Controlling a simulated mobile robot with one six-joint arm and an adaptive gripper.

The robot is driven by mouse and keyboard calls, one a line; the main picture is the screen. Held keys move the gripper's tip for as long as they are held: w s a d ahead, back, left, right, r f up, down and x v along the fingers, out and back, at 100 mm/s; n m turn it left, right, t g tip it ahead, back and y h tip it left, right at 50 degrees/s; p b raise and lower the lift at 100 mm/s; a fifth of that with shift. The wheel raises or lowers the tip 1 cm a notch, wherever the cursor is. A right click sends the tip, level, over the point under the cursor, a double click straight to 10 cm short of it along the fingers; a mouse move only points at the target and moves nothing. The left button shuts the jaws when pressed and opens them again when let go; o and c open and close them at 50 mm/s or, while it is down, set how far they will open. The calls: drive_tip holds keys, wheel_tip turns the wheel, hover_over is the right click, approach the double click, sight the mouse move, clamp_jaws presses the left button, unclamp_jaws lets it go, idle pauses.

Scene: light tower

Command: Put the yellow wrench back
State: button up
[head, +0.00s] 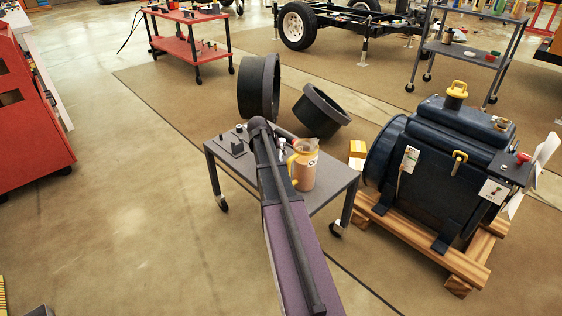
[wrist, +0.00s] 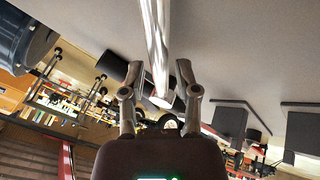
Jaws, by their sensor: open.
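My gripper (wrist: 156,84) is open in the wrist view, with one finger on each side of a shiny silver bar (wrist: 155,45). I cannot tell whether the fingers touch the bar or what the bar belongs to. In the head view my arm reaches over a grey wheeled cart (head: 335,180) and hides the gripper. I cannot make out a yellow wrench in either view.
A pitcher with a yellow handle (head: 304,165) and small dark blocks (head: 233,145) stand on the cart. A dark blue machine (head: 425,165) sits on a wooden pallet (head: 455,262) to the right. Floor at left is clear.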

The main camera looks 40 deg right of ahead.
drive_tip(key=shift+b+x, duration=0.5)
drive_tip(key=shift+x, duration=0.4)
clamp_jaws()
